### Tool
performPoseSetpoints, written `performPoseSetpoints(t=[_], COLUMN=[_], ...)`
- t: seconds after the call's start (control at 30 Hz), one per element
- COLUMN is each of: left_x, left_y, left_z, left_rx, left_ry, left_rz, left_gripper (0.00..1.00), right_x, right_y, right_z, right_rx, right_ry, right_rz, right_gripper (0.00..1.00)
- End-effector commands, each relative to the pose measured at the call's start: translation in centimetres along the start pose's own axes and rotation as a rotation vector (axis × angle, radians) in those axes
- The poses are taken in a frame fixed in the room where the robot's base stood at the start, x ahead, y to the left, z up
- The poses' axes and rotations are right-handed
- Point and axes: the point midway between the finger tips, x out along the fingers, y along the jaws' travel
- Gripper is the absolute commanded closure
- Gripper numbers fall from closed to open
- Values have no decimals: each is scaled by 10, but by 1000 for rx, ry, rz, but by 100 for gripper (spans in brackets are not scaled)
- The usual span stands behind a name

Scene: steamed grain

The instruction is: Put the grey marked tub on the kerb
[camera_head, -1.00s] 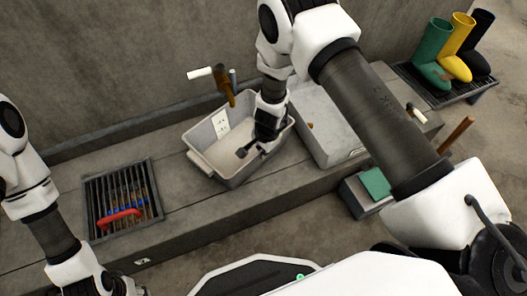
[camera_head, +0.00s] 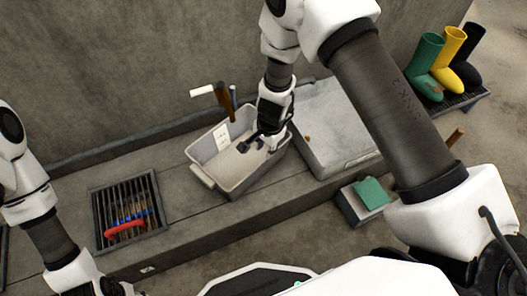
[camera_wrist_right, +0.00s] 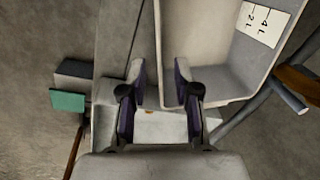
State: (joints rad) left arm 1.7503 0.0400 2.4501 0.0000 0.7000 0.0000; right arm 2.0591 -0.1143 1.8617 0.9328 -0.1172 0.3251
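The grey marked tub (camera_head: 240,186) sits on the long concrete kerb (camera_head: 185,232), left of a pale block. A white label with level marks shows inside it, and also in the right wrist view (camera_wrist_right: 262,22). My right gripper (camera_head: 257,144) is over the tub's right part. In the right wrist view my right gripper (camera_wrist_right: 160,88) has its fingers well apart, on either side of the tub's wall (camera_wrist_right: 162,60); I cannot tell whether they touch it. My left gripper (camera_head: 105,288) is at the bottom left edge, mostly cut off.
A dark grate (camera_head: 98,215) with bottles and a red handle lies left of the tub. A brown-and-white handled tool (camera_head: 222,98) is behind the tub. The pale block (camera_head: 335,120) is close on its right. A green item (camera_head: 371,192) lies on a box in front; boots (camera_head: 425,60) stand far right.

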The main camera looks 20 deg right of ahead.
Motion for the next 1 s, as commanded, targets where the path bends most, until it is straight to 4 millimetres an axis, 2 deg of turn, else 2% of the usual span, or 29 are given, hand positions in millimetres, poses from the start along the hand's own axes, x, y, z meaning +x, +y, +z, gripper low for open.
performPoseSetpoints(t=[0.07, 0.23, 0.27, 0.33, 0.37, 0.47, 0.5, 0.53, 0.6, 0.67, 0.77, 1.0], left_x=[-5, -4, -4, -4, -4, -4, -4, -4, -4, -4, -4, -4], left_y=[0, 0, 0, 0, 0, 0, 0, 0, 0, 0, 0, 0], left_z=[0, 0, 0, 0, 0, 0, 0, 0, 0, 0, 0, 0], left_rx=[0, 0, 0, 0, 0, 0, 0, 0, 0, 0, 0, 0], left_ry=[0, 0, 0, 0, 0, 0, 0, 0, 0, 0, 0, 0], left_rz=[0, 0, 0, 0, 0, 0, 0, 0, 0, 0, 0, 0], left_gripper=[60, 60, 60, 60, 60, 60, 60, 60, 60, 60, 60, 60], right_x=[-9, -9, -7, 2, 8, 31, 37, 40, 41, 38, 33, 33], right_y=[0, 2, 5, 26, 43, 126, 164, 190, 233, 255, 269, 267], right_z=[0, 0, 0, -3, -4, -6, -1, 5, 26, 44, 61, 62], right_rx=[0, -2, -9, -62, -107, -375, -527, -641, -869, -1000, -1097, -1106], right_ry=[-1, 0, 2, 21, 34, 71, 66, 52, 1, -44, -80, -78], right_rz=[1, 3, 8, 45, 72, 186, 221, 232, 212, 169, 117, 109], right_gripper=[69, 69, 69, 69, 69, 69, 69, 69, 69, 69, 69, 69])
